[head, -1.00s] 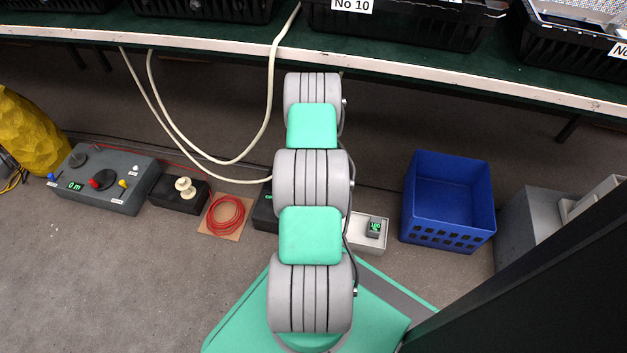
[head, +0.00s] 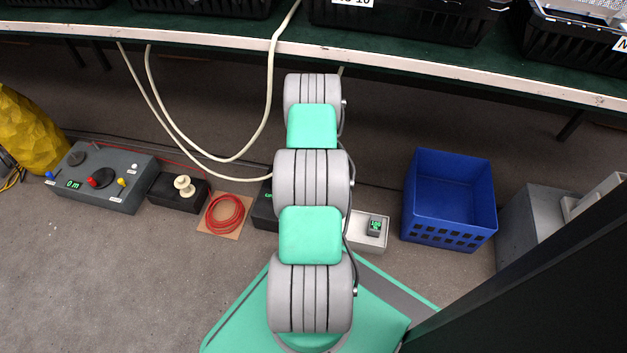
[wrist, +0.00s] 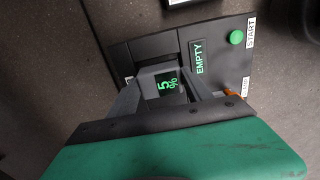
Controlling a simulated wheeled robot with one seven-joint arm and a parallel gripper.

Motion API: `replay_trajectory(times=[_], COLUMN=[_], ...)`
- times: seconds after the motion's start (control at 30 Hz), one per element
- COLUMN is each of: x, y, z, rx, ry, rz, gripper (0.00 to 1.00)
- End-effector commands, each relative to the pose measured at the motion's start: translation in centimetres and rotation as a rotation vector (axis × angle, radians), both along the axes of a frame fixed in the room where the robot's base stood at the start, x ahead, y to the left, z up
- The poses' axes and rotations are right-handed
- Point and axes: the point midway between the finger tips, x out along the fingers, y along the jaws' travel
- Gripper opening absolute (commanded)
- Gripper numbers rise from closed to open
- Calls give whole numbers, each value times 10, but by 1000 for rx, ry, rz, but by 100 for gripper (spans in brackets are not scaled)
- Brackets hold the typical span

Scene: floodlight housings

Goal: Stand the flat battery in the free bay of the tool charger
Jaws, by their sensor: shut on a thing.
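In the wrist view, my gripper (wrist: 168,88) is shut on the flat battery (wrist: 167,84), a dark block with a green "5%" display. The battery sits between the two grey fingers, over or at the dark tool charger (wrist: 222,80). The charger carries a green "EMPTY" sign, a green button marked START and an orange part near its edge. The battery's lower end is hidden, so I cannot tell whether it is in the bay. In the head view, a dark box (head: 262,212) that looks like the charger is mostly behind my arm, and my gripper is hidden.
A pale tray (head: 372,243) holds a small dark block with a green display (head: 376,226). A blue crate (head: 449,197) stands to its right. A red cable coil (head: 225,213), a black box with a spool (head: 178,191) and a grey control box (head: 99,178) stand left. A bench (head: 420,72) overhangs.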

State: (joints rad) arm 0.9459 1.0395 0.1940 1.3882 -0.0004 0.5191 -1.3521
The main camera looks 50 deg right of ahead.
Motion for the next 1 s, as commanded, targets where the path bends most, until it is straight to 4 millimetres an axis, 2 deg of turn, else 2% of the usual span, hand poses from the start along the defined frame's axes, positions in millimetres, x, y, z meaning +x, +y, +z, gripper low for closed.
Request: replay_trajectory(times=[0.67, 0.7, 1.0], x=[0, 0, 0], y=[0, 0, 0], z=[-14, -13, -13], rx=[-1, -1, 0], ry=[0, 0, 0], rz=[0, 0, 0], gripper=[1, 60, 83])
